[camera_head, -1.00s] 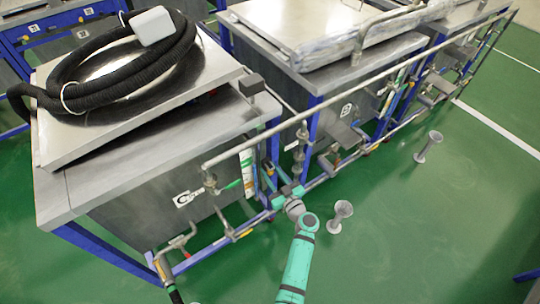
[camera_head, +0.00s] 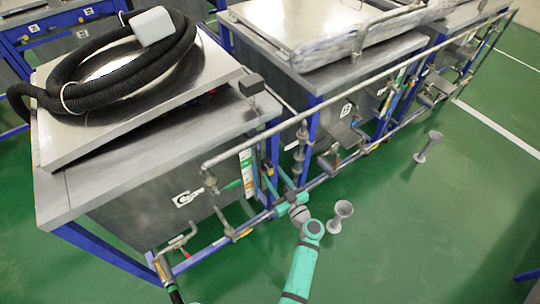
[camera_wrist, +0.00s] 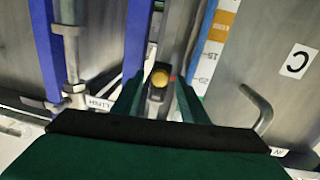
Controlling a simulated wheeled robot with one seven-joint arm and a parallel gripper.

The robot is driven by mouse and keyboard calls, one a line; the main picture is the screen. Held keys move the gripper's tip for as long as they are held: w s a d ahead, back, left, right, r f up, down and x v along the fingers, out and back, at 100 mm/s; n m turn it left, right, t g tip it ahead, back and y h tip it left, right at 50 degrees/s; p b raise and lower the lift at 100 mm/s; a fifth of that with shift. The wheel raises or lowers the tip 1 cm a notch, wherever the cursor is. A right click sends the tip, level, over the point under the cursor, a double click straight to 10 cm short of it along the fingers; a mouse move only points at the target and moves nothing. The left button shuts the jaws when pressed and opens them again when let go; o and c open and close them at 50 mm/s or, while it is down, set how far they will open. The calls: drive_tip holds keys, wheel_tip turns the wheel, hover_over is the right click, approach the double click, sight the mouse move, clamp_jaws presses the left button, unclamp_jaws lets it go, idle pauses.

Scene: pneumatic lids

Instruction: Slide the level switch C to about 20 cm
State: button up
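In the wrist view the level switch C (camera_wrist: 160,78) is a dark block with a yellow round knob and a small red mark, on a grey upright rail. The white and orange scale (camera_wrist: 210,60) runs beside it on the right; its 20 label appears about level with the switch. My gripper (camera_wrist: 159,88) has its two green fingers on either side of the switch, with visible gaps. In the head view my gripper (camera_head: 283,182) is at the front corner of the near tank, right of the scale (camera_head: 247,168); the switch cannot be made out there.
A C plate (camera_wrist: 298,62) is on the tank wall, right of the scale. In the head view a long pipe (camera_head: 350,80) runs above my gripper. Green floor on the right is mostly open.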

drive_tip(key=shift+v, duration=1.65)
drive_tip(key=v, duration=1)
drive_tip(key=shift+s, duration=0.4)
drive_tip(key=shift+w+d+f, duration=0.1)
drive_tip(key=shift+d, duration=0.1)
